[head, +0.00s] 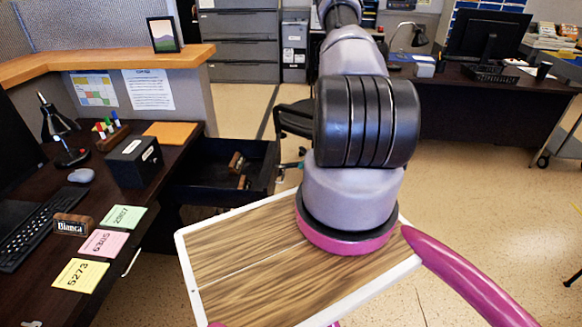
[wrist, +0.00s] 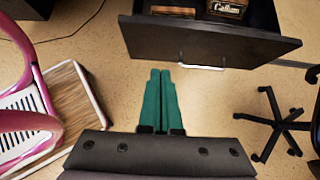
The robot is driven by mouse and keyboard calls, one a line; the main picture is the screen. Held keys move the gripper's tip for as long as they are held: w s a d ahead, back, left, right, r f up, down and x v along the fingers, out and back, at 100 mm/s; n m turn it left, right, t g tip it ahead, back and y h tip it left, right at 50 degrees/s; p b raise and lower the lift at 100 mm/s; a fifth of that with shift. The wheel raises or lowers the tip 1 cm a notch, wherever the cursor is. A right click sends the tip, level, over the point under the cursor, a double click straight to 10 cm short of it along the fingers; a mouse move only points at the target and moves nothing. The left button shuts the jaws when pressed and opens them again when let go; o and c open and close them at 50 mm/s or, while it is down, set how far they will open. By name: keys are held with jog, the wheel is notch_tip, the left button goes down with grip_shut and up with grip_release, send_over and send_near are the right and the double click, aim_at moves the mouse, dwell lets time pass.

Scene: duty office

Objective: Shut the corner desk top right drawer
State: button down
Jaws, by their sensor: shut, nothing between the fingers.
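The corner desk's top right drawer (head: 228,165) is pulled open in the head view, its dark box sticking out from the desk (head: 150,185). In the wrist view the dark drawer front (wrist: 225,47) spans the top, with its pale bar handle (wrist: 201,67) on the outer face. Wooden nameplates (wrist: 226,8) lie inside the drawer. My gripper (wrist: 160,73) points at the drawer front from outside, just left of the handle. Its teal fingers are together and empty. A small gap of floor seems to show between the tips and the front; contact is not visible. My arm hides the gripper in the head view.
An office chair (wrist: 280,122) stands right of my gripper in the wrist view. The desk top holds a black box (head: 135,160), coloured notes (head: 100,242) and a keyboard (head: 35,232). Filing cabinets (head: 240,45) stand at the back. Open floor (head: 470,200) lies to the right.

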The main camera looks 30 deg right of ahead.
aim_at(271, 179)
jog(key=x, duration=0.3)
jog(key=r+x, duration=0.1)
jog(key=x, duration=0.3)
jog(key=a+x, duration=0.1)
jog(key=x, duration=0.2)
jog(key=shift+w+a, duration=0.3)
jog(key=shift+w, duration=0.2)
jog(key=shift+w+a, duration=0.4)
jog(key=shift+a, duration=0.1)
